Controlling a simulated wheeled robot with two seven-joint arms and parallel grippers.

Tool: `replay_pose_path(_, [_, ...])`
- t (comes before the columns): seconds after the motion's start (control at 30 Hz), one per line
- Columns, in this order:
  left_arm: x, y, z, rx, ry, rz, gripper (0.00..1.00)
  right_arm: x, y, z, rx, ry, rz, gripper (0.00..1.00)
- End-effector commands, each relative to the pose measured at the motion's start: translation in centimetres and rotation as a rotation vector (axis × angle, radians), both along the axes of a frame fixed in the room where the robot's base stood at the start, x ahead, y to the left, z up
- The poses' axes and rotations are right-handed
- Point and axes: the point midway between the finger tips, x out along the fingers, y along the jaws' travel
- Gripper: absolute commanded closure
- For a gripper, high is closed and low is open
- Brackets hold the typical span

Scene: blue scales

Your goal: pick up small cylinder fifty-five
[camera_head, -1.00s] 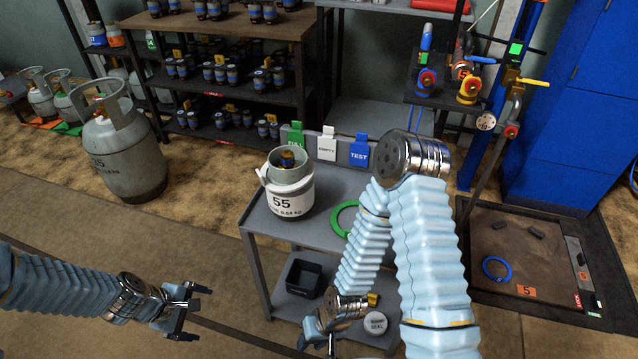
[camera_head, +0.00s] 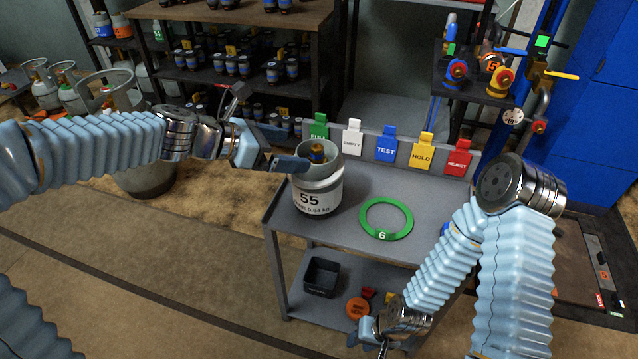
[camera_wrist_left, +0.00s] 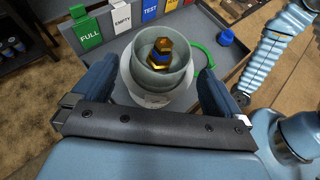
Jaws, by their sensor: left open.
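The small cylinder fifty-five (camera_head: 318,198) stands upright on the grey cart top, white-banded with a "55" label and a grey collar around a brass valve. In the left wrist view the cylinder (camera_wrist_left: 160,75) sits between the two spread fingers of my left gripper (camera_wrist_left: 160,95). In the head view my left gripper (camera_head: 275,155) reaches in from the left at collar height. It is open; I cannot tell whether a finger touches the collar. My right gripper (camera_head: 372,340) hangs low by the cart's front right, and its fingers are too unclear to judge.
The cart top (camera_head: 350,235) also holds a green ring (camera_head: 387,219) marked 6. Coloured tags, including FULL (camera_head: 319,126) and TEST (camera_head: 386,145), stand along its back edge. A black bin (camera_head: 321,276) sits on the lower shelf. A larger grey cylinder (camera_head: 146,180) stands behind my left arm.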

Motion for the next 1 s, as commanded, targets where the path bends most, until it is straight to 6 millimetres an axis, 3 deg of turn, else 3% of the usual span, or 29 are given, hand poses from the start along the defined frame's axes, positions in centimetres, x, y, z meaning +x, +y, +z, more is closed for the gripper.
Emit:
replay_pose_path(0.43, [1.9, -4.5, -2.7, 0.001, 0.0, -0.001, 0.0, 0.0, 0.0, -0.3, 0.0, 0.0, -0.001, 0.64])
replay_pose_path(0.73, [2.2, -5.0, -3.0, 0.002, -0.002, 0.0, 0.0, 0.0, 0.0, -0.3, -0.001, 0.0, -0.001, 0.64])
replay_pose_path(1.0, [2.2, -5.0, -3.0, 0.002, -0.002, 0.0, 0.4, 0.0, 0.0, -0.3, 0.0, 0.0, -0.001, 0.64])
